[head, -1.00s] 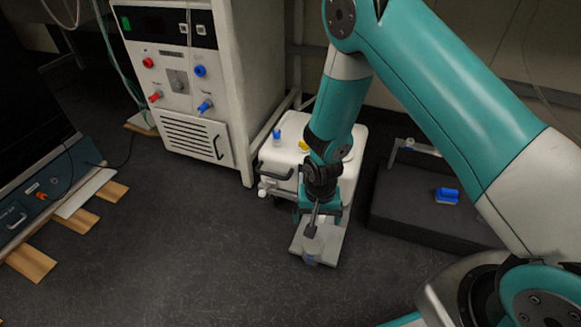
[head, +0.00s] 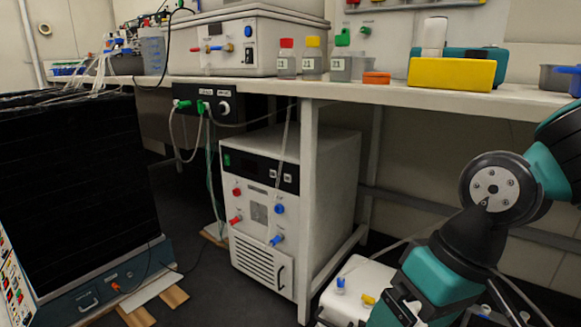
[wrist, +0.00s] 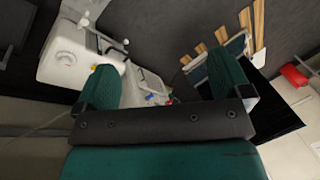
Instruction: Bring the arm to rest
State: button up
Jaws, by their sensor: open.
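My arm (head: 440,270) is at the lower right in the head view, with its joints folded near the picture's edge; the gripper end is not clearly visible there. In the wrist view my gripper (wrist: 166,88) shows two teal fingers standing wide apart, with nothing between them.
A white tank (head: 352,290) with blue and yellow fittings stands close to my arm. A white control cabinet (head: 262,250) is under the bench (head: 400,95), which carries bottles and a yellow box (head: 452,74). A black unit (head: 80,190) stands at left.

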jog(key=s+r+n+p, duration=0.2)
jog(key=s+r, duration=0.3)
jog(key=r, duration=0.1)
jog(key=shift+s+d, duration=0.3)
jog(key=shift+s, duration=0.05)
notch_tip(320, 180, up, 37)
jog(key=p, duration=3.7)
jog(key=shift+w, duration=0.15)
jog(key=shift+f, duration=0.1)
